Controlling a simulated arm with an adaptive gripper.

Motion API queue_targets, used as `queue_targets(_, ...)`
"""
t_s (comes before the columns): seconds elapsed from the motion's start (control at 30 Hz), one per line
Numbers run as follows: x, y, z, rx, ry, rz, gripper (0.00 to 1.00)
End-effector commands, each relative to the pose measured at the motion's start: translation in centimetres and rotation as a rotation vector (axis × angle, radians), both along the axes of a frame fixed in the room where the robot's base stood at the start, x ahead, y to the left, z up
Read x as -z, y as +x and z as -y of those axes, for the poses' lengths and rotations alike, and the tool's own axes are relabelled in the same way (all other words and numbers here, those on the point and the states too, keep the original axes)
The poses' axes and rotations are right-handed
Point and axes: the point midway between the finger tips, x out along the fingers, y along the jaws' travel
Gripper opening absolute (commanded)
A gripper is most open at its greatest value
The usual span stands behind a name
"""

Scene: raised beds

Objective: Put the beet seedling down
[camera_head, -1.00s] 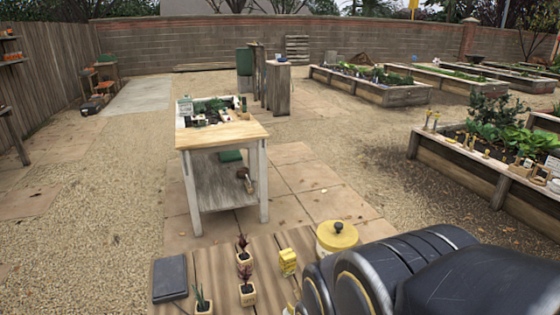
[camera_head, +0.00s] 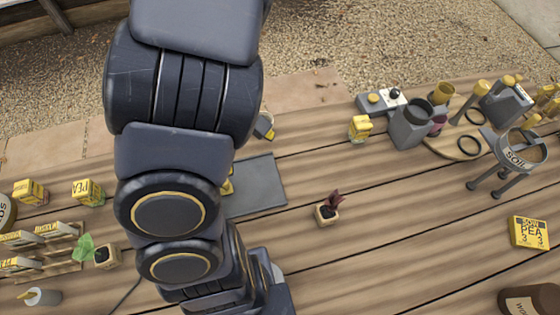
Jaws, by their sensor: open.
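A beet seedling (camera_head: 329,211) with dark red leaves stands upright in a small tan pot on the plank table, right of my arm. Nothing touches it. My gripper (camera_head: 272,280) is at the bottom edge, below and left of the seedling and apart from it. It is open, but its fingers are mostly hidden by my arm and the frame edge. I see nothing held in it.
A dark slate (camera_head: 262,185) lies partly behind my arm. A green-leaved seedling pot (camera_head: 106,257) and seed packets (camera_head: 88,192) stand left. A grey can (camera_head: 408,126), a soil sieve (camera_head: 515,155) and a pea box (camera_head: 529,232) stand right. Planks right of the seedling are clear.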

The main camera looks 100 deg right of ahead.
Motion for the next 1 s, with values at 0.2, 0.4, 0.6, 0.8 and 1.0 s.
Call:
queue_targets(0.2,4.7,-8.5,-2.8,0.274,0.031,0.034,0.79)
queue_targets(0.4,7.9,-13.1,-6.4,0.446,0.031,0.064,0.79)
queue_targets(0.6,9.2,-14.5,-8.0,0.503,0.032,0.073,0.79)
queue_targets(0.8,10.9,-14.5,-8.7,0.503,0.032,0.072,0.79)
queue_targets(1.0,12.8,-14.2,-9.5,0.502,0.036,0.075,0.79)
